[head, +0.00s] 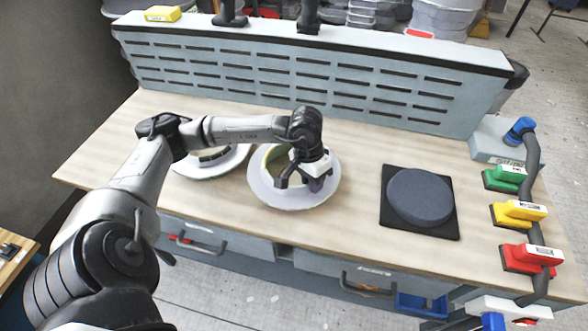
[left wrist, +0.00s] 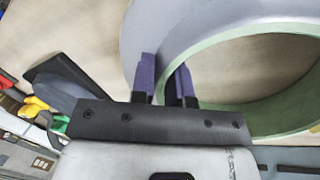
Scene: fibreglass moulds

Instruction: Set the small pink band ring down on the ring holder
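I see no clearly pink ring in either view. A pale ring with a yellow-green inside (head: 270,163) stands on a light grey round base (head: 285,200) at the table's middle; in the left wrist view its green rim (left wrist: 235,118) and grey base (left wrist: 175,28) show. My left gripper (head: 316,186) is low over the right part of this base, pointing down. In the left wrist view its purple-tipped fingers (left wrist: 165,85) are apart, with a narrow gap. My right gripper is not in view.
Another round base (head: 225,163) with a ring is partly hidden behind my left arm. A dark grey disc (head: 420,195) lies on a black mat (head: 390,214) at right. Green, yellow and red handled tools (head: 520,212) line the right edge. A slotted panel (head: 300,75) closes the back.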

